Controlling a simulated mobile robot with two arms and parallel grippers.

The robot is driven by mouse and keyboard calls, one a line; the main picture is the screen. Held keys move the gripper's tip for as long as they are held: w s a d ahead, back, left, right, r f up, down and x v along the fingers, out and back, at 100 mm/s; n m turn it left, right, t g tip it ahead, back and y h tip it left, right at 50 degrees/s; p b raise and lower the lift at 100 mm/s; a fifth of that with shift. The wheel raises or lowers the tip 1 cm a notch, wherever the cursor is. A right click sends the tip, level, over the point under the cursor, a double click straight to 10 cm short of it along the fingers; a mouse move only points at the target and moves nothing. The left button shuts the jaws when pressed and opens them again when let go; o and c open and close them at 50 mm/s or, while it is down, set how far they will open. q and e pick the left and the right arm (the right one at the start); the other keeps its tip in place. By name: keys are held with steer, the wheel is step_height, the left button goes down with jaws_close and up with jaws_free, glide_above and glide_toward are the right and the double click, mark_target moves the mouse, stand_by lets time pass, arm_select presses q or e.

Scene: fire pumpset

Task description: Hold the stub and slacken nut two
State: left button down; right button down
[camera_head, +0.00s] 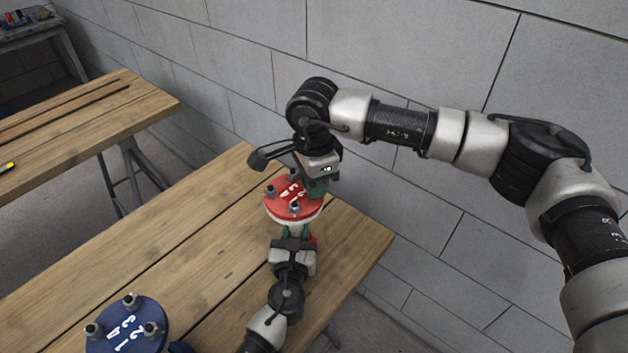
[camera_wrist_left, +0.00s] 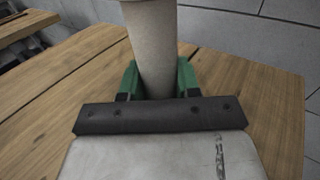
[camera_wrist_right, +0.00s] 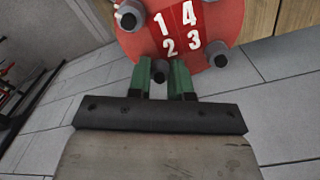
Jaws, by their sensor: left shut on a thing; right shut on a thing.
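The stub's red flange (camera_head: 290,203), with white numbers and several bolts with nuts, stands over the table's far end. Its pale pipe (camera_wrist_left: 153,50) rises between the green fingers of my left gripper (camera_head: 295,231), which is shut on it just below the flange; the grip also shows in the left wrist view (camera_wrist_left: 158,80). My right gripper (camera_head: 318,187) reaches the flange from above. In the right wrist view its fingers (camera_wrist_right: 162,80) are shut on nut two (camera_wrist_right: 159,72), the one beside the number 2. Nuts beside 1 (camera_wrist_right: 130,15) and 3 (camera_wrist_right: 217,53) are free.
A blue numbered flange (camera_head: 125,328) with several nuts is at the near left of the wooden table (camera_head: 190,260). A second wooden table (camera_head: 90,110) stands at the left. A grey block wall (camera_head: 240,60) runs close behind. The table's middle is clear.

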arm_select(q)
steer(key=shift+f, duration=0.1)
arm_select(e)
steer(key=c, duration=1)
jaws_free()
step_height(320, 180, up, 12)
steer(key=shift+r, duration=0.1)
arm_select(q)
steer(key=c, duration=0.7)
jaws_free()
